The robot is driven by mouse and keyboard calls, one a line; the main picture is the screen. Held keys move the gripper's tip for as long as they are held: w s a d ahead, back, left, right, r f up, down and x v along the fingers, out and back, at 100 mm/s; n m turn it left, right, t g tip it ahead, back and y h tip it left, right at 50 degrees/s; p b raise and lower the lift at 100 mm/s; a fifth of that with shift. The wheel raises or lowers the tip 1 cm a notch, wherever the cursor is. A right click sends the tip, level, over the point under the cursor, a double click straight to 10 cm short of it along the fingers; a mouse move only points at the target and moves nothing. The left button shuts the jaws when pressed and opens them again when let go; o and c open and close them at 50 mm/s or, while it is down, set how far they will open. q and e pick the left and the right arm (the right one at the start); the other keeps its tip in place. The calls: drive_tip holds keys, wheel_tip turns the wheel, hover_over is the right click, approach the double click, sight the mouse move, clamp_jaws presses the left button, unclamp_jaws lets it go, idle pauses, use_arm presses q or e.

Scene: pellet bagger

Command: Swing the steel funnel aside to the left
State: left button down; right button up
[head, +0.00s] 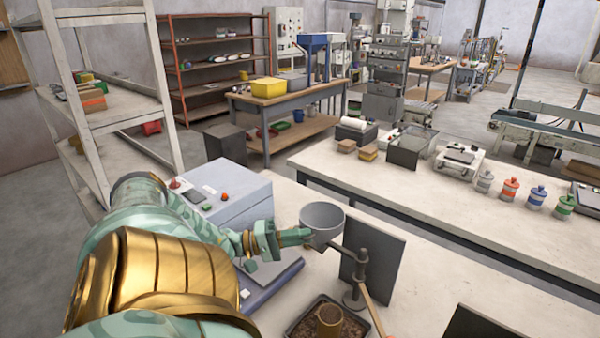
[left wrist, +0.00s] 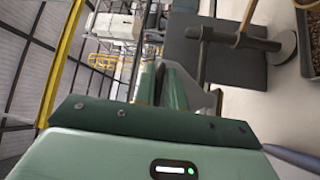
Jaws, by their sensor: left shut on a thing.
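The steel funnel (head: 322,217) is a grey open-topped bowl at the middle of the head view. A dark swing arm (head: 350,254) joins it to a short upright post (head: 354,296). My left gripper (head: 306,236) comes in from the left and is shut on the funnel's near left side. In the left wrist view my fingers (left wrist: 170,86) are close together, with a grey piece of the funnel (left wrist: 208,102) beside them. The swing arm (left wrist: 238,39) also shows there. The exact grip is hidden by the fingers. My right gripper is out of view.
A dark upright panel (head: 374,262) stands right behind the swing arm. A tray of pellets (head: 296,330) with a brown cup (head: 329,321) is in front. A grey-blue machine box (head: 228,192) stands left of the funnel.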

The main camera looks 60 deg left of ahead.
use_arm(q)
drive_tip(key=shift+w+a+r, duration=0.15)
drive_tip(key=shift+w+r, duration=0.1)
drive_tip(key=shift+r, duration=0.15)
drive_tip(key=c, duration=1.5)
unclamp_jaws()
drive_tip(key=shift+s+f, duration=0.1)
drive_tip(key=shift+f, duration=0.05)
drive_tip(key=shift+s+f, duration=0.1)
drive_tip(key=shift+f, duration=0.1)
drive_tip(key=v, duration=1.6)
drive_tip(key=shift+b, duration=0.4)
